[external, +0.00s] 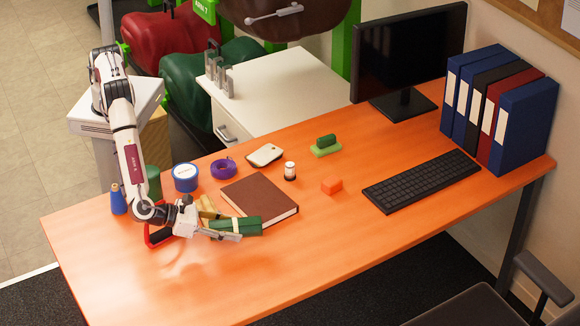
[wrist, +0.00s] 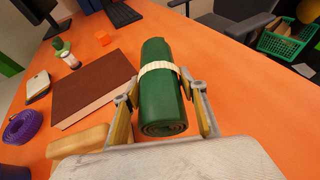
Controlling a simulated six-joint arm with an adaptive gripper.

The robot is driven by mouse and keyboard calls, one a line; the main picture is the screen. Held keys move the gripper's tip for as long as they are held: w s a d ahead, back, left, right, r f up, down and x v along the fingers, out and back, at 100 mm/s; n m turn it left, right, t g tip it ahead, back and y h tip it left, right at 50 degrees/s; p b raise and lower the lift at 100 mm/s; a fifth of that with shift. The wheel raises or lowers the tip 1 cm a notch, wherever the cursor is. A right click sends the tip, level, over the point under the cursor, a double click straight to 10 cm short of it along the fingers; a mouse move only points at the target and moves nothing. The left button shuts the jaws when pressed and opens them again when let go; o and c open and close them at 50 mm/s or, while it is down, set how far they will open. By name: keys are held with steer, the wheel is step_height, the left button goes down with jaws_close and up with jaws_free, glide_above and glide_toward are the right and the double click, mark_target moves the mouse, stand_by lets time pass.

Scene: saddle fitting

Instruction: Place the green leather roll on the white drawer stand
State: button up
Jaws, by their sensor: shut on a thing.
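The green leather roll (external: 248,227) is a dark green cylinder with a pale band around its middle. In the wrist view the roll (wrist: 160,100) lies lengthwise between the two fingers of my gripper (wrist: 165,103). My gripper (external: 236,229) is shut on the roll at the front left of the desk, beside the brown book. Whether the roll touches the desk is unclear. The white drawer stand (external: 285,78) is behind the desk, with a flat white top and a drawer handle on its front.
Grey metal clamps (external: 219,75) stand on the drawer stand's left edge; the rest of its top is clear. On the orange desk (external: 330,240) are a brown book (external: 262,195), purple tape (external: 223,168), a blue-and-white tin (external: 186,178), a keyboard (external: 422,180) and a monitor (external: 402,55).

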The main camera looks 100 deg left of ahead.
mark_target(212, 225)
steer(key=shift+f, duration=1.85)
steer(key=shift+f, duration=0.15)
steer(key=o, duration=1.2)
steer(key=shift+o, duration=0.2)
steer(key=v, duration=0.5)
steer(key=shift+d+r, duration=0.1)
steer(key=shift+r, duration=0.35)
step_height(212, 225, up, 5)
steer(key=shift+f, duration=0.1)
steer(key=shift+r, duration=0.8)
